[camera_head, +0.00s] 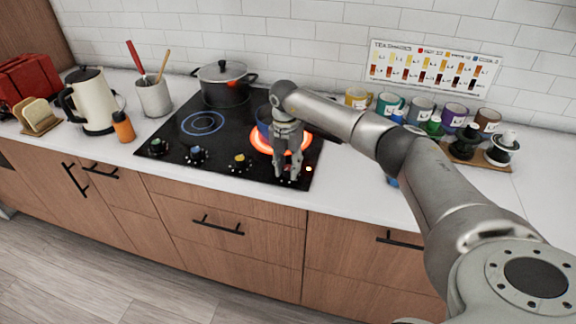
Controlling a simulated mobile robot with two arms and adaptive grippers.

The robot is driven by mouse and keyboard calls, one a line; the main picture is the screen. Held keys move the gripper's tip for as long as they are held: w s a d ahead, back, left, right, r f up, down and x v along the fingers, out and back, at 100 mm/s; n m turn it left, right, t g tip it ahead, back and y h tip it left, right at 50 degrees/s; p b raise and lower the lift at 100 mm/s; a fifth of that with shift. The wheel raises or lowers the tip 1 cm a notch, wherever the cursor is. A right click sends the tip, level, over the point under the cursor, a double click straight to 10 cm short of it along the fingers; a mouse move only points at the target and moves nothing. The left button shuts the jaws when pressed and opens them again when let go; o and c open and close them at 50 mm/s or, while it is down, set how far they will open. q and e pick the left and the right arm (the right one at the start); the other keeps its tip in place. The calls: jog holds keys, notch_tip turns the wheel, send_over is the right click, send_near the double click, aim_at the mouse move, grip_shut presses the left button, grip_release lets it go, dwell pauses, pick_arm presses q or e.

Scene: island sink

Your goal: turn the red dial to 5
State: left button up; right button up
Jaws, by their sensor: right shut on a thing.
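The black cooktop (178,138) has a row of dials along its front edge: a green dial (157,147), a blue dial (197,155) and a yellow dial (240,162). The red dial (287,176) is at the right end of the row. My right gripper (288,178) points down with its fingers shut around the red dial. The fingers hide most of the dial, and its numbers and setting cannot be read. My left gripper is not in view.
A burner (258,141) glows orange right behind my right gripper. A dark lidded pot (224,88) stands at the back. A kettle (92,103), utensil pot (154,98) and orange bottle (123,127) stand left. Several mugs (420,109) line the wall at right.

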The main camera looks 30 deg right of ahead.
aim_at(286, 167)
jog(key=shift+w+r, duration=0.1)
jog(key=shift+r, duration=0.05)
jog(key=o, duration=1)
notch_tip(286, 167, up, 12)
jog(key=shift+w+a+f, duration=0.1)
jog(key=shift+w, duration=0.05)
